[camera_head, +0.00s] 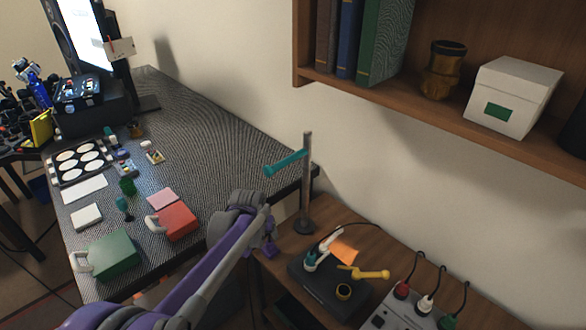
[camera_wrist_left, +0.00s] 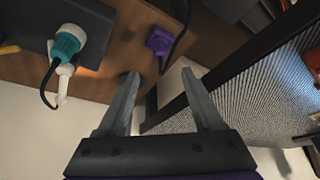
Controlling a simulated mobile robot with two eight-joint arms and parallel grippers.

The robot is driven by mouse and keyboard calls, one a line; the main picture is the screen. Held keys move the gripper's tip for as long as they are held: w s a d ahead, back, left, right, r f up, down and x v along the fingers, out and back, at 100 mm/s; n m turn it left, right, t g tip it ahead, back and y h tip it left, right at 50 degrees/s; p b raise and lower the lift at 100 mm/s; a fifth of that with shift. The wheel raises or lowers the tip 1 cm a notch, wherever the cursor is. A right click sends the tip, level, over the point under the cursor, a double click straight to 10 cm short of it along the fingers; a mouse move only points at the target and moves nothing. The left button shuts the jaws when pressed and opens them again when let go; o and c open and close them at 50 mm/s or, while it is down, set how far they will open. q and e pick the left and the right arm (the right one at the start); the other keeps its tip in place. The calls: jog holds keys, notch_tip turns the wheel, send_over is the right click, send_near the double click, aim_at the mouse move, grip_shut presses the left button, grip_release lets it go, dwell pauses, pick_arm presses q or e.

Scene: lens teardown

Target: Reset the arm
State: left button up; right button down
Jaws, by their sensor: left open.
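My left arm (camera_head: 205,275) reaches in from the bottom left in the head view, its grey end over the gap between the dark desk and the wooden side table. My left gripper (camera_wrist_left: 160,76) is open in the left wrist view, with nothing between its fingers. Its fingertips are hard to make out in the head view. A metal post (camera_head: 307,175) stands on the side table, with a teal arm (camera_head: 286,163) sticking out to the left near its top. A purple plug (camera_wrist_left: 160,40) with a black cable lies beyond the fingertips. My right gripper is not in view.
The side table (camera_head: 335,215) holds a black box (camera_head: 318,285) with a teal-and-white plug (camera_wrist_left: 66,45), a yellow tool (camera_head: 368,273) and a grey power strip (camera_head: 395,315). The textured desk (camera_head: 215,130) holds green and red boxes. A wooden shelf (camera_head: 470,125) overhangs the right side.

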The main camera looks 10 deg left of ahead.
pick_arm(q)
jog(key=shift+s+r, duration=0.1)
jog(key=s+r+p, duration=0.3)
jog(key=s+r, duration=0.1)
jog(key=s, duration=0.6)
jog(key=s+r+p, duration=0.3)
jog(key=s+r, duration=0.1)
jog(key=s, duration=0.6)
jog(key=s+r+p, duration=0.4)
jog(key=s, duration=0.6)
jog(key=shift+s+a+r+t, duration=0.15)
jog(key=shift+s+r+t, duration=0.05)
jog(key=shift+s+t, duration=0.2)
